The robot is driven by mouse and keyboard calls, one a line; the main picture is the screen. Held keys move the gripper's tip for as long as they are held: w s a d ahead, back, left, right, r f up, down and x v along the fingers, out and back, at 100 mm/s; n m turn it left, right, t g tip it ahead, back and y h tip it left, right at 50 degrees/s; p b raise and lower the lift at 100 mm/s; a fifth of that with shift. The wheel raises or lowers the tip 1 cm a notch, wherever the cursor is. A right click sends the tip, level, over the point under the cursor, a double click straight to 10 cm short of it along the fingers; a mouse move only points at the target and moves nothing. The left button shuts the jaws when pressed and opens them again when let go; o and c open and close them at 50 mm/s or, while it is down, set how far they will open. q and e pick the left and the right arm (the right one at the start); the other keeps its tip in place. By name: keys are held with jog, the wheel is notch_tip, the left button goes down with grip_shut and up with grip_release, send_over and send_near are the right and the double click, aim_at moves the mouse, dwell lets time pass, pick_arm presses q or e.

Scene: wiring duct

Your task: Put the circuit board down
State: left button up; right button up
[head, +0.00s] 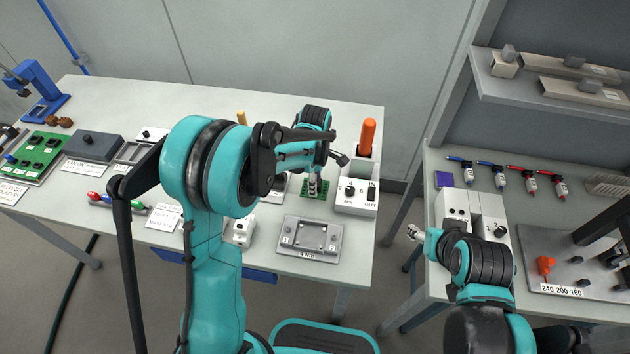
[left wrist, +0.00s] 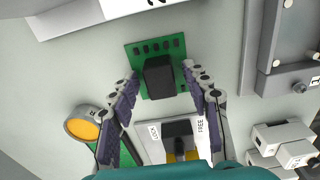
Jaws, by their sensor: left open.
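The circuit board (head: 325,189) is green and lies flat on the table, left of the white switch box. In the left wrist view the board (left wrist: 136,57) carries a large black block and a row of small dark parts. My left gripper (left wrist: 160,75) is open, with one finger on each side of the block, and the tips look apart from it. In the head view my left gripper (head: 312,184) points down over the board and partly hides it. My right gripper (head: 415,233) is at the front-left edge of the right-hand bench, away from the board; its jaws are too small to read.
A grey fixture plate (head: 293,239) lies in front. A LOCK/FREE device (left wrist: 150,148) sits close by in the left wrist view.

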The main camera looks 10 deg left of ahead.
pick_arm(q)
notch_tip(320, 180, up, 12)
jog(key=p, duration=0.3)
jog(key=s+a+r+m+t, duration=0.3)
jog(key=s+m, duration=0.6)
jog(key=s+a+r+m+t, duration=0.3)
jog(key=s+m+t, duration=0.1)
jog(key=s+m, duration=0.5)
jog(key=shift+s+a+r, duration=0.35)
jog(key=shift+s+r, duration=0.05)
jog(key=shift+s, duration=0.4)
notch_tip(320, 180, down, 4)
jog(key=b, duration=0.3)
jog(key=shift+r, duration=0.25)
